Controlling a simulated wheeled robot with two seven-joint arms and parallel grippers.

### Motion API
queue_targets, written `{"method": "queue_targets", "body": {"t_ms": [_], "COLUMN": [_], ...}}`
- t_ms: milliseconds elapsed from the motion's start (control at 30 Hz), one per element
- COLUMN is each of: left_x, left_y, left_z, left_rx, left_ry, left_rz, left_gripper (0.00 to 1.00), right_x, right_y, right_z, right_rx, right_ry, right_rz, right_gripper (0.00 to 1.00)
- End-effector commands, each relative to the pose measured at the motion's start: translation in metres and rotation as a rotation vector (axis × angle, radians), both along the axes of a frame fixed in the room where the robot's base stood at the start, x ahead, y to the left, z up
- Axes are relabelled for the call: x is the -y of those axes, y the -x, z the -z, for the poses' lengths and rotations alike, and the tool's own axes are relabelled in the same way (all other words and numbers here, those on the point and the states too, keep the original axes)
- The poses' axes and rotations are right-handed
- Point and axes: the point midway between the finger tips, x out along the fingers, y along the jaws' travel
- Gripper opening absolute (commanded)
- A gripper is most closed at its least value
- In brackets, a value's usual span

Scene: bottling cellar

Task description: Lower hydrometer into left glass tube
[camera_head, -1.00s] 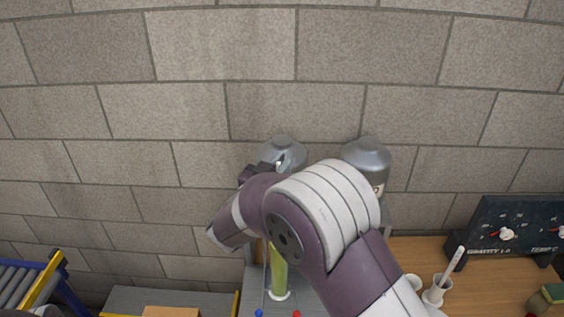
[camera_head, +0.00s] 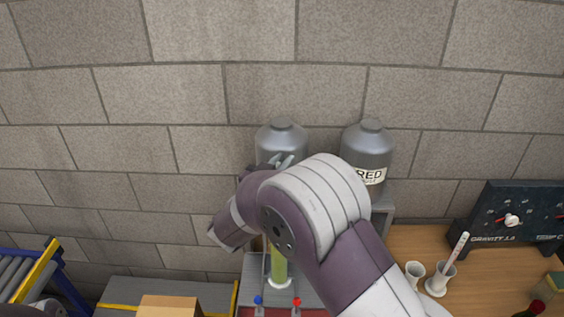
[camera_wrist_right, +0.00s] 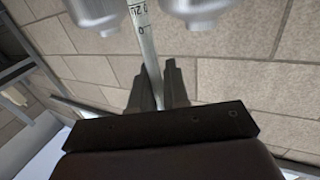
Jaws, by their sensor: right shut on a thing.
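My right gripper (camera_head: 281,161) is in front of the left grey vessel, partly hidden by my own wrist. In the right wrist view its two dark fingers (camera_wrist_right: 158,85) are closed around a thin pale stem with a number scale, which I take as the hydrometer (camera_wrist_right: 143,30). The hydrometer's lower part is hidden. A glass tube with yellow-green liquid (camera_head: 279,266) stands below my wrist in the head view. Its upper end is hidden behind my arm. I cannot tell whether the hydrometer is over a tube. No second tube shows clearly. My left gripper is not in view.
Two grey vessels (camera_head: 370,145) stand against the block wall. Blue (camera_head: 258,300) and red (camera_head: 297,302) knobs are in front of the tube. At right, a wooden table (camera_head: 405,240) holds white cups, a thermometer-like stick (camera_head: 459,246) and a dark gauge panel (camera_head: 520,218).

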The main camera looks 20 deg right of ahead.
Motion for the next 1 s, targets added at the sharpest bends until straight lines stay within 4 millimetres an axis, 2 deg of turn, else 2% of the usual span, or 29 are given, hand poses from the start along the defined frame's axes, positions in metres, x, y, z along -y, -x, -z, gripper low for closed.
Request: {"method": "queue_targets", "body": {"t_ms": [800, 1000], "left_x": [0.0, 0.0], "left_y": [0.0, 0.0], "left_z": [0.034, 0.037], "left_rx": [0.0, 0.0], "left_ry": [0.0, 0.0], "left_rz": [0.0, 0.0], "left_gripper": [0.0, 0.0], "right_x": [0.0, 0.0], "right_y": [0.0, 0.0], "right_z": [0.047, 0.051], "right_rx": [-0.001, 0.0], "right_ry": [0.001, 0.0], "right_rz": [0.0, 0.0], "right_gripper": [0.0, 0.0]}}
